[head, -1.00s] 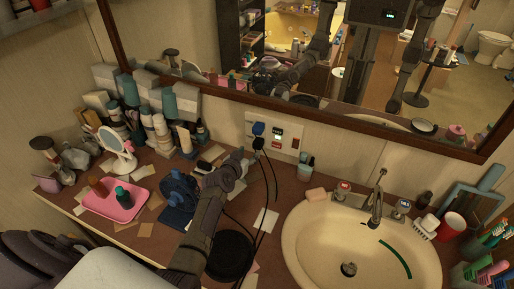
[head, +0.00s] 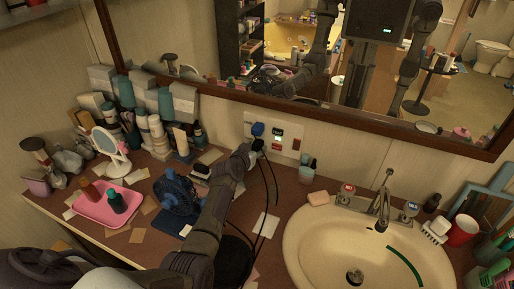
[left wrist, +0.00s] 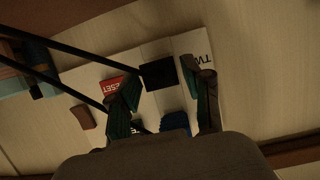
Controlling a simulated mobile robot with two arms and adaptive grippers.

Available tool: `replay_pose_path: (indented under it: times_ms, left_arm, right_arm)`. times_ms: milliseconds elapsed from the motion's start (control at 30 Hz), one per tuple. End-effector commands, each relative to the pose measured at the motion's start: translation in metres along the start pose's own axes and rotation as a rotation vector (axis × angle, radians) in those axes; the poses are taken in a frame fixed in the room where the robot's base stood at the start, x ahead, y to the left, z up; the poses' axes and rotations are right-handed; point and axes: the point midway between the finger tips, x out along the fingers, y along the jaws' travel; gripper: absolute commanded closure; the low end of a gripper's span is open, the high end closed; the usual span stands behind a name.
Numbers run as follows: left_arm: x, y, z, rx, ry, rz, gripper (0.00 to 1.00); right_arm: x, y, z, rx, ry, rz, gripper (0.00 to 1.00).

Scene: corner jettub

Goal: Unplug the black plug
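The black plug (head: 258,145) sits in the lower socket of the white wall outlet plate (head: 288,131), below the blue plug (head: 257,129). My left gripper (head: 250,152) is at the outlet, beside the black plug. In the left wrist view, my left gripper (left wrist: 160,84) is open. Its two fingers stand on either side of the black plug (left wrist: 158,75), with a visible gap on each side. The blue plug (left wrist: 175,122) shows lower down between the fingers, partly hidden by the gripper body. My right gripper is not directly in view.
Black cords (head: 274,185) hang from the outlet across the counter. A blue fan (head: 177,194) stands left of my left forearm. The sink (head: 305,243) is at right, with a small bottle (head: 307,169) behind it. A large mirror hangs above the outlet.

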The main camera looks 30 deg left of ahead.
Motion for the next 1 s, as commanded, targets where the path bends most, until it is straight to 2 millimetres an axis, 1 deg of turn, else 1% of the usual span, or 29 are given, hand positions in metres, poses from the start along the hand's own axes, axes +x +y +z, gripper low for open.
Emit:
replay_pose_path:
  times_ms: [33,67,533,567,767,1000]
  left_arm:
    - [0.000,0.000,0.000,0.000,0.000,0.000,0.57]
    - [0.000,0.000,0.000,0.000,0.000,0.000,0.60]
    - [0.000,0.000,0.001,0.000,0.000,0.000,0.99]
    - [0.000,0.000,0.001,0.000,0.000,0.000,1.00]
    - [-0.001,0.000,0.001,0.000,-0.001,0.000,1.00]
    - [-0.010,-0.001,0.003,0.000,0.000,-0.001,1.00]
  right_arm:
    - [0.000,0.001,0.001,-0.001,-0.001,0.002,1.00]
    - [0.000,0.002,0.001,-0.001,-0.001,0.002,1.00]
    - [0.000,0.004,0.002,-0.002,-0.003,0.004,1.00]
    - [0.000,0.004,0.002,-0.002,-0.003,0.004,1.00]
    - [-0.001,0.003,0.003,-0.002,-0.004,0.004,1.00]
    - [-0.008,0.003,0.002,-0.002,-0.005,0.004,1.00]
